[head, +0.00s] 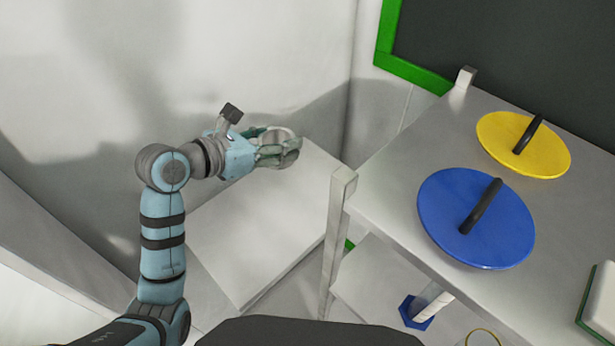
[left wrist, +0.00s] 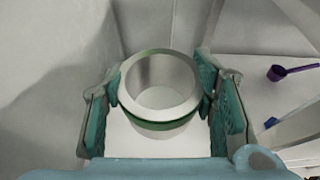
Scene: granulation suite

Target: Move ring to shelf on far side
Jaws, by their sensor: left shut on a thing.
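The ring (left wrist: 159,126) is a short, open metal cylinder with a dark green band around it. In the left wrist view it sits between the two green finger pads of my left gripper (left wrist: 161,98), which touch it on both sides. In the head view the left gripper (head: 278,150) holds the ring (head: 279,135) over a low white surface (head: 265,220). I cannot tell how high the ring is above that surface. My right gripper is not in view. Which surface is the far-side shelf is unclear.
A grey table (head: 400,185) on the right holds a blue disc (head: 470,238) and a yellow disc (head: 500,138), each with a black handle. Its pale corner post (head: 337,235) stands right of the low surface. A lower shelf (head: 375,285) shows underneath. A purple scoop (left wrist: 280,72) lies at right.

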